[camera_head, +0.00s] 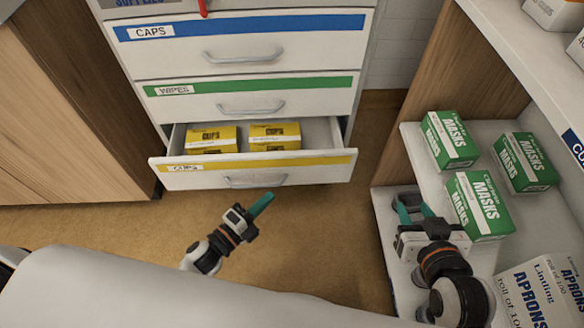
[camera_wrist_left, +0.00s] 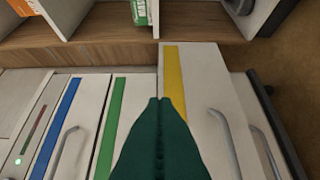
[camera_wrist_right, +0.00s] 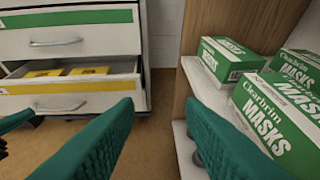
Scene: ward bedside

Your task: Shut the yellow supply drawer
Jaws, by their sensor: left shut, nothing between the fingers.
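The yellow supply drawer (camera_head: 315,166) is pulled out at the bottom of the white cabinet, with a yellow stripe and a grey handle (camera_head: 256,181). Two yellow boxes (camera_head: 210,139) sit inside it. The drawer also shows in the left wrist view (camera_wrist_left: 205,92) and in the right wrist view (camera_wrist_right: 75,101). My left gripper (camera_head: 264,203) is shut and empty, just in front of and below the drawer front; whether it touches cannot be told. My right gripper (camera_head: 415,208) is open and empty beside the shelf at the right, its fingers spread in the right wrist view (camera_wrist_right: 160,125).
Above are the closed green-striped wipes drawer (camera_head: 300,98) and blue-striped caps drawer (camera_head: 300,50). A shelf unit (camera_head: 402,150) at the right holds several green mask boxes (camera_head: 450,138) and an aprons box (camera_head: 540,290). A wooden cabinet (camera_head: 60,110) stands left. Floor between is clear.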

